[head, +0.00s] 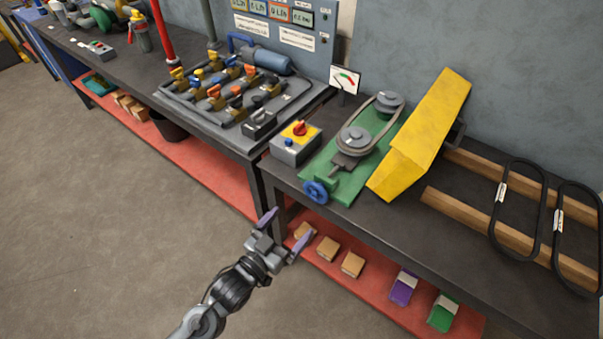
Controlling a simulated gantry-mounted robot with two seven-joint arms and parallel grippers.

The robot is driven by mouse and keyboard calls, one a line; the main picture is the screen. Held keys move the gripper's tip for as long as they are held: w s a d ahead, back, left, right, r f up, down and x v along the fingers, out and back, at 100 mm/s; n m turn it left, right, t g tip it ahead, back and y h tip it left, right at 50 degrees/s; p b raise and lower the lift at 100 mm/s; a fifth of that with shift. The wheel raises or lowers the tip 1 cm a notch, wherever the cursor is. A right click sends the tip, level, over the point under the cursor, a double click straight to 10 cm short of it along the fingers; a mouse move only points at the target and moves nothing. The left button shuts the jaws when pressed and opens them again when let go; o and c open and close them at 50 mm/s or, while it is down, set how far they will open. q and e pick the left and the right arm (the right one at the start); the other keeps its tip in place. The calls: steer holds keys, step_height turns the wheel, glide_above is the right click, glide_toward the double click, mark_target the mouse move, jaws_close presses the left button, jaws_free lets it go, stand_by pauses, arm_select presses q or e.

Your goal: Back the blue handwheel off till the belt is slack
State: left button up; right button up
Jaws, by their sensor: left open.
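The blue handwheel (315,191) is at the front end of the green motor base (345,185), near the bench's front edge. The belt (372,120) runs around two grey pulleys, the near one (355,140) and the far one (389,102). I cannot tell its tension from here. A gauge card (345,79) with a coloured scale and a needle stands behind the belt. My left gripper (284,233) is open and empty, in front of the bench, below and left of the handwheel and apart from it. My right gripper is not in view.
A yellow guard (421,135) stands tilted right of the belt. A grey switch box (296,147) with a red knob sits left of the base. Spare belts (517,210) lie on wooden rails at the right. The floor at left is clear.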

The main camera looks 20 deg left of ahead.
mark_target(314, 194)
arm_select(q)
steer(key=w, duration=0.3)
steer(key=w+d+r+b, duration=0.1)
steer(key=w, duration=0.3)
steer(key=w+d+r+b, duration=0.1)
steer(key=w, duration=0.3)
steer(key=shift+w+d, duration=0.1)
steer(key=shift+d, duration=0.05)
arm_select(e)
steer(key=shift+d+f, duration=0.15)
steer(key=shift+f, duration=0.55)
